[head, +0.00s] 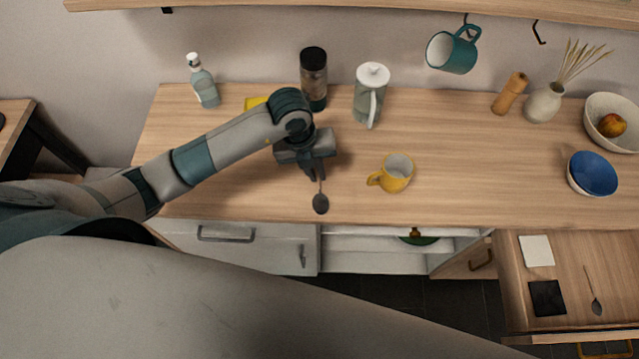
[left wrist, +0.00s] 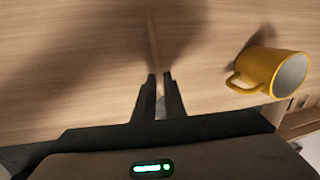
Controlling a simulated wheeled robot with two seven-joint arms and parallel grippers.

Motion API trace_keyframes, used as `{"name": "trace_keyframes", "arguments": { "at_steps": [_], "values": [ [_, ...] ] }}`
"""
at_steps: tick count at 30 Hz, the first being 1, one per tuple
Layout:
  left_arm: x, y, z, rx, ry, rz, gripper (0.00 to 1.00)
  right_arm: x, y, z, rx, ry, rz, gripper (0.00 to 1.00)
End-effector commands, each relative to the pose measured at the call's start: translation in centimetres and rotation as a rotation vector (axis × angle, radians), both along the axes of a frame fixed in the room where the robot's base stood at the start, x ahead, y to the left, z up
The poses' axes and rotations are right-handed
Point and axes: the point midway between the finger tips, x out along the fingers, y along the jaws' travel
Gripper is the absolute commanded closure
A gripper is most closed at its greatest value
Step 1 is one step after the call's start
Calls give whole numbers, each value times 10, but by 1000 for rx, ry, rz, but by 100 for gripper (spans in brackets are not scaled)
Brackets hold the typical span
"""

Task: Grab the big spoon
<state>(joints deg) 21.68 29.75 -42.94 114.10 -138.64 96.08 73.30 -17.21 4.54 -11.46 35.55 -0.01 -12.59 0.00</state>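A spoon (head: 320,204) with a dark bowl lies on the wooden counter, bowl towards the front edge. Its thin handle runs back under my left gripper (head: 316,177), which partly hides it. The left gripper points down with its two fingers apart, just behind the bowl. In the left wrist view, the fingertips (left wrist: 160,76) stand a small gap apart. The thin handle (left wrist: 153,42) runs ahead of them, and a grey patch shows between them lower down. I see no clear grip on the handle. My right gripper is not in view.
A yellow mug (head: 396,174) stands right of the gripper. A pitcher (head: 368,100), a dark jar (head: 314,75) and a bottle (head: 204,84) stand behind. A blue bowl (head: 593,173) is far right. Another spoon (head: 594,300) lies on the lower right surface. The counter's middle right is clear.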

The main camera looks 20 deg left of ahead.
Motion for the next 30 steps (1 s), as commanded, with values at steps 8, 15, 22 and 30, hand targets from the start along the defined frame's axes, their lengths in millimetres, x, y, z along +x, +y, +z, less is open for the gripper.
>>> {"name": "trace_keyframes", "arguments": {
  "at_steps": [8, 15, 22, 30],
  "values": [
    [0, -1, -9, 0, 0, 0, 90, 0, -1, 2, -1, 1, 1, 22],
    [0, -1, -8, 0, 0, 0, 90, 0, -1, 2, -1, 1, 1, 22],
    [0, -1, -8, 0, -1, 0, 100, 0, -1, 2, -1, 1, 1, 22],
    [1, -1, -8, 0, -1, 0, 100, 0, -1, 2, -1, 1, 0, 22]
  ]
}}
